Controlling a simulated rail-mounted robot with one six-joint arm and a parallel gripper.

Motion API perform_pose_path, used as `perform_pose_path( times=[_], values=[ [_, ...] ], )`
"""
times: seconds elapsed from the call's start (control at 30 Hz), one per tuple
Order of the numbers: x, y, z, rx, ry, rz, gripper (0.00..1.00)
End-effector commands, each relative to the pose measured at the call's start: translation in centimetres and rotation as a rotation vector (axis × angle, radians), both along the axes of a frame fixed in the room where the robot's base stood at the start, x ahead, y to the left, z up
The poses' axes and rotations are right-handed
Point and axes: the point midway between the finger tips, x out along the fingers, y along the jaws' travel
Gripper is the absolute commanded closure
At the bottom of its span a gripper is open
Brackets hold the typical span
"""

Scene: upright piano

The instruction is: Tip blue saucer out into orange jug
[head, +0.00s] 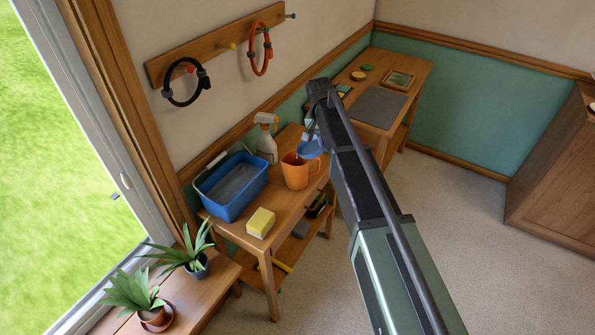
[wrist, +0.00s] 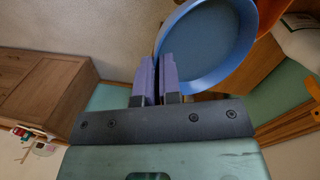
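The blue saucer (head: 309,149) is held in the air close by the rim of the orange jug (head: 295,174), at its upper right in the head view. My gripper (wrist: 158,62) is shut on the saucer's rim; the saucer also shows in the wrist view (wrist: 207,45). The saucer looks steeply tilted. Its visible inside is plain blue, and I see no loose contents on it. Part of the orange jug (wrist: 270,14) shows just past the saucer in the wrist view. The jug stands upright on the wooden table; its inside is mostly hidden.
A spray bottle (head: 267,138) stands behind the jug. A blue basin (head: 232,186) and a yellow sponge (head: 261,222) are to its left. A second table with a grey mat (head: 378,106) is at the back. Potted plants (head: 135,294) stand at lower left.

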Motion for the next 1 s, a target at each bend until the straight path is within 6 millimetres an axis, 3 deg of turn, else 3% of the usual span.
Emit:
perform_pose_path(
  times=[0.2, 1.0],
  values=[
    [0.18, 0.41, 0.73, -0.068, 0.018, 0.000, 1.00],
    [0.07, 0.39, 0.63, -0.068, 0.018, 0.000, 1.00]
  ],
)
